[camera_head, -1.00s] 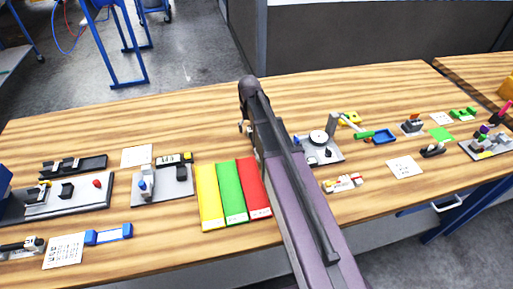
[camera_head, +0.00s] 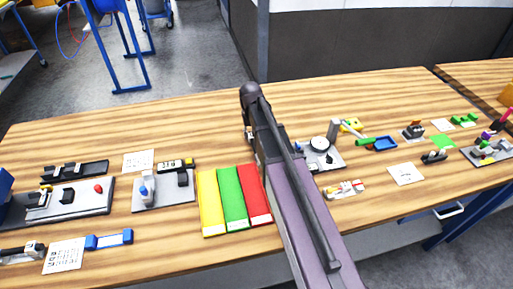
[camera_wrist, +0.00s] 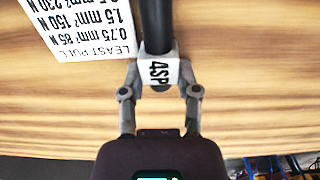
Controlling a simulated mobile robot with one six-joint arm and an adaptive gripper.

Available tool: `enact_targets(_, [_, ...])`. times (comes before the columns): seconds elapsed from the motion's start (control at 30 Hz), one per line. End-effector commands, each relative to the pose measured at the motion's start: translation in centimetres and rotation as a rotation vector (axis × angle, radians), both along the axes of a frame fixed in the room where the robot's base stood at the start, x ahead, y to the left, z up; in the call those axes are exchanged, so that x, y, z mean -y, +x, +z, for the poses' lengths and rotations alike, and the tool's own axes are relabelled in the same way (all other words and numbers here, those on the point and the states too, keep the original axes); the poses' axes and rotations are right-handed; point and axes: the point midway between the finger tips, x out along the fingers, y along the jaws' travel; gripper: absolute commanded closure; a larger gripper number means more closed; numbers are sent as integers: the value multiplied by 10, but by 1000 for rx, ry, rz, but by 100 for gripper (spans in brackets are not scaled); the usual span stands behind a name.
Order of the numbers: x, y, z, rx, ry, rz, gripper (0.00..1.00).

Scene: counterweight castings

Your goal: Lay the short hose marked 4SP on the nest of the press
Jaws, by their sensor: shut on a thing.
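In the wrist view my gripper (camera_wrist: 160,92) is shut on a dark hose (camera_wrist: 157,30) at its white tag marked 4SP (camera_wrist: 160,72). The hose extends up out of that view, with a short dark end below the tag. The wood tabletop lies behind it. In the head view my arm hides the gripper and hose.
A printed LEAST PULL card (camera_wrist: 80,28) lies left of the hose. Yellow (camera_head: 210,203), green (camera_head: 232,198) and red (camera_head: 254,195) mats lie left of my arm. A blue tray (camera_head: 381,144) and a white card (camera_head: 406,173) are at the right. The bench's back middle is clear.

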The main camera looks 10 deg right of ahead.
Motion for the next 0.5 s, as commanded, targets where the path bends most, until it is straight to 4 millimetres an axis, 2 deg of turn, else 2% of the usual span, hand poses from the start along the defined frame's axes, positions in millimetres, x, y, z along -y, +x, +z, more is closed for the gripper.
enact_targets(0.27, [0,0,3,0,0,0,100])
enact_targets(0.5, [0,0,16,0,0,0,100])
